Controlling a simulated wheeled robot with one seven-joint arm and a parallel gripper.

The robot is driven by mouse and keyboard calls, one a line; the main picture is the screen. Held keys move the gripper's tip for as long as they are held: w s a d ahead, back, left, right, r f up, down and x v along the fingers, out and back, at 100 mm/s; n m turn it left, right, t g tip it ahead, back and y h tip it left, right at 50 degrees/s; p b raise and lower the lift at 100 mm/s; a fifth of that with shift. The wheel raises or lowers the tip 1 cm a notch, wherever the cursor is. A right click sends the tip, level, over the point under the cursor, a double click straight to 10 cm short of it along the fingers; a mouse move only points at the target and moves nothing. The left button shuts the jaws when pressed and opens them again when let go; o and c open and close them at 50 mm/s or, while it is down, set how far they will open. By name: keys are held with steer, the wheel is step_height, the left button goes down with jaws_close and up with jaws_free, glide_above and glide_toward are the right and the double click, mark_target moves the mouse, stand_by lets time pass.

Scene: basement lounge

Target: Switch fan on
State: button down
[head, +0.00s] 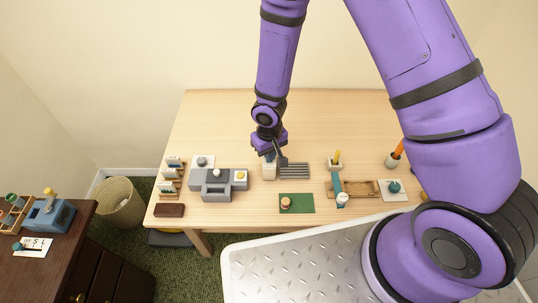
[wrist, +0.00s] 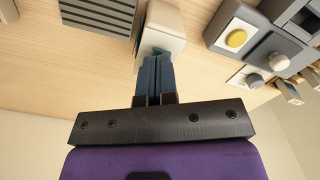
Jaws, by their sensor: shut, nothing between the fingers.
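A small cream box (head: 269,173) stands on the light wood table; it also shows in the wrist view (wrist: 166,20). A bit of teal, possibly a switch, shows on its near face in the wrist view, partly hidden by my fingers. A grey slatted panel (head: 294,171) lies right beside the box, and its slats show at the top left of the wrist view (wrist: 95,14). I cannot tell which part is the fan. My gripper (wrist: 158,58) is shut and empty, its blue fingertips at the teal part; whether they touch is unclear. In the head view my gripper (head: 270,156) is over the box.
Left of the box is a grey unit (head: 216,193) with a yellow button (head: 240,175). A green mat (head: 303,207) lies in front, and a wooden tray (head: 362,188) lies to the right. The table's back half (head: 215,120) is clear.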

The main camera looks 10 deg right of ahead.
steer(key=shift+f, duration=0.5)
stand_by(0.3)
steer(key=shift+r, duration=3.55)
steer(key=s+d+r+m+t, duration=0.1)
steer(key=d+r, duration=0.3)
steer(key=r, duration=0.5)
steer(key=d+r+t+h, duration=0.1)
steer(key=d+r, duration=0.3)
steer(key=r, duration=0.4)
steer(key=s+d+r+m+t, duration=0.1)
steer(key=d+r, duration=0.3)
steer(key=r, duration=0.5)
steer(key=s+d+r+m+t, duration=0.1)
steer(key=s+d+r, duration=0.2)
steer(key=s+r, duration=0.4)
steer(key=s+d+r+t+y, duration=0.1)
steer(key=s+d+r, duration=0.3)
steer(key=s, duration=0.6)
steer(key=shift+s+d+r+m, duration=0.3)
steer(key=shift+s+r+m, duration=0.1)
steer(key=shift+r, duration=0.95)
